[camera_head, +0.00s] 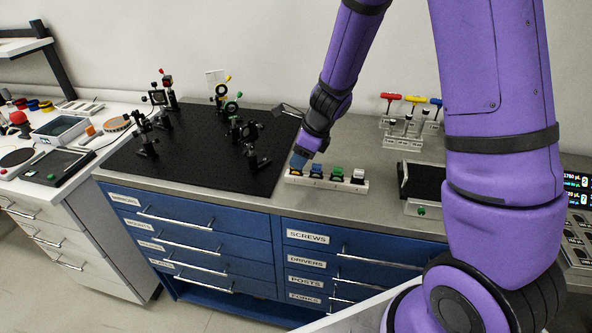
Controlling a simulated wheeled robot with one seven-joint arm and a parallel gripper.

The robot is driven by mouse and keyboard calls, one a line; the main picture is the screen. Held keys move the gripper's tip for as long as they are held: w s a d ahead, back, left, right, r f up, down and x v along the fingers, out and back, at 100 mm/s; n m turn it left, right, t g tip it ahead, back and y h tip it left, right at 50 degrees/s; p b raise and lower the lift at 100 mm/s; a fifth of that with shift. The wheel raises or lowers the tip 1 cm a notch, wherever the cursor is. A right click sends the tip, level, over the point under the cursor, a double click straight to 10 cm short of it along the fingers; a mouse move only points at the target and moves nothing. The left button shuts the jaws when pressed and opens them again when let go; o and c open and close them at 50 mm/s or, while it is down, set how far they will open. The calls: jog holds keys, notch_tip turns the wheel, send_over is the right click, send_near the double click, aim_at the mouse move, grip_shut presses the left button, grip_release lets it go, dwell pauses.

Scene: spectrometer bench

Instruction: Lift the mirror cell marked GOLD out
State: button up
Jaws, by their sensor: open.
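A light rack (325,184) on the grey counter holds a short row of small mirror cells. A green-topped cell (337,171) and a white-topped cell (358,175) show clearly at its middle and right. Markings on the cells are too small to read, so I cannot tell which is marked GOLD. My gripper (299,164) is open and points down over the rack's left end. It partly hides the cell there, and I cannot tell whether the fingers touch it.
A black breadboard (200,178) with several optic mounts lies left of the rack. A black tray (421,182) is to the right. Colored-handled drivers (415,99) stand in a holder behind. Counter between rack and tray is clear.

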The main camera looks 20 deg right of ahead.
aim_at(296, 171)
jog(key=shift+x, duration=1.55)
jog(key=shift+d, duration=0.1)
grip_shut()
jog(key=shift+r, duration=0.15)
